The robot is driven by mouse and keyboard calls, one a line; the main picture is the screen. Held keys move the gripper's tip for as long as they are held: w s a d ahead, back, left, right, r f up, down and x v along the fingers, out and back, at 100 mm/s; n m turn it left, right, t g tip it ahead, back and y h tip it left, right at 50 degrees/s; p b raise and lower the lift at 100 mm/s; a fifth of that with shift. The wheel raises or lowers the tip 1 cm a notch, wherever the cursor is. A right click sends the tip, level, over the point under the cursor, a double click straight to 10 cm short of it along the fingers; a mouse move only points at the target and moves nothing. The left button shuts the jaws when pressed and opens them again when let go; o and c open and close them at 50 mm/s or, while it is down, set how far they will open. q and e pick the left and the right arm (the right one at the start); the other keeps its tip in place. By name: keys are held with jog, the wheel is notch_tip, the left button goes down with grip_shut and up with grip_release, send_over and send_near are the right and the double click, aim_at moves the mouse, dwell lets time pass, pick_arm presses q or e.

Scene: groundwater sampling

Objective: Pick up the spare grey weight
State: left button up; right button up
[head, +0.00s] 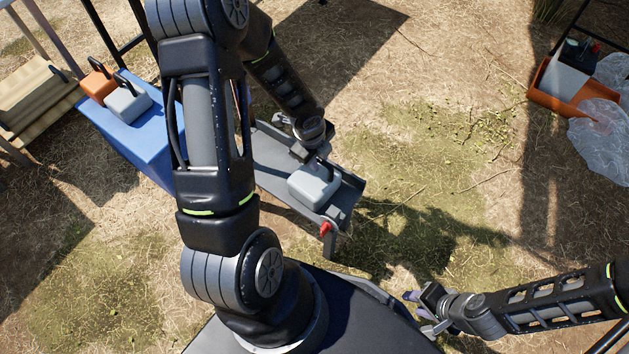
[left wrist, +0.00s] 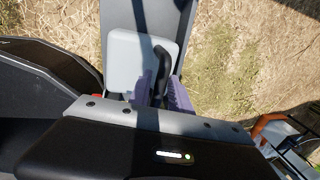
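A grey weight (head: 314,186) with a black handle sits on a dark, narrow bench in the head view. It also shows in the left wrist view (left wrist: 125,55). My left gripper (head: 312,158) is right over it. In the left wrist view, the purple fingers (left wrist: 161,88) are on either side of the black handle; whether they press on it is unclear. A second grey weight (head: 128,103) stands on a blue table beside an orange weight (head: 98,84). No mark shows which grey one is the spare. My right gripper (head: 421,308) is open and empty at the lower right.
The dark bench (head: 275,150) has a raised edge and a red part (head: 326,228) at its near end. The blue table (head: 150,145) is at the left, next to a tan slatted stand (head: 30,95). An orange crate (head: 545,95) and clear bags (head: 600,130) are at far right. Open ground lies between.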

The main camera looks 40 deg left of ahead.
pick_arm(q)
grip_shut()
dwell(0.9)
jog(key=shift+w, duration=0.1)
